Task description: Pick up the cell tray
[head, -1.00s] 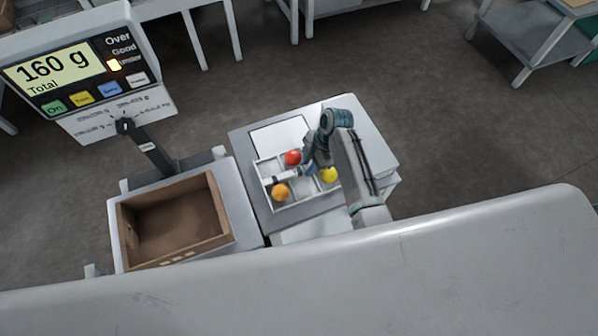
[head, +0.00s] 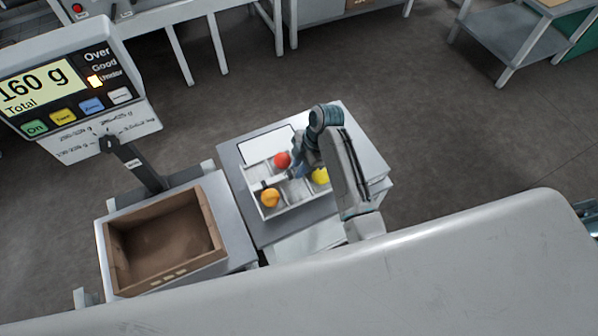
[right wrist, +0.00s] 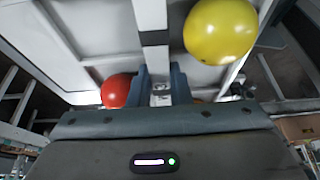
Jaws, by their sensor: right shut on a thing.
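The cell tray (head: 285,211) is a white, divided tray on the metal table right of the scale. It holds a red tomato (head: 282,160), an orange one (head: 270,198) and a yellow one (head: 320,176) in separate cells. My right gripper (head: 290,173) is over the middle of the tray. In the right wrist view my right gripper (right wrist: 161,80) has its fingers on both sides of the tray's white middle bar (right wrist: 154,48), shut on it. The yellow tomato (right wrist: 220,30) and red tomato (right wrist: 117,90) flank it. I cannot tell whether the tray touches the table. My left gripper is not in view.
A brown crate (head: 205,256) stands on the scale at the left. The scale display (head: 75,85) reads 160 g. A pale panel (head: 262,146) lies behind the tray on the metal table (head: 360,150). A large pale surface fills the foreground.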

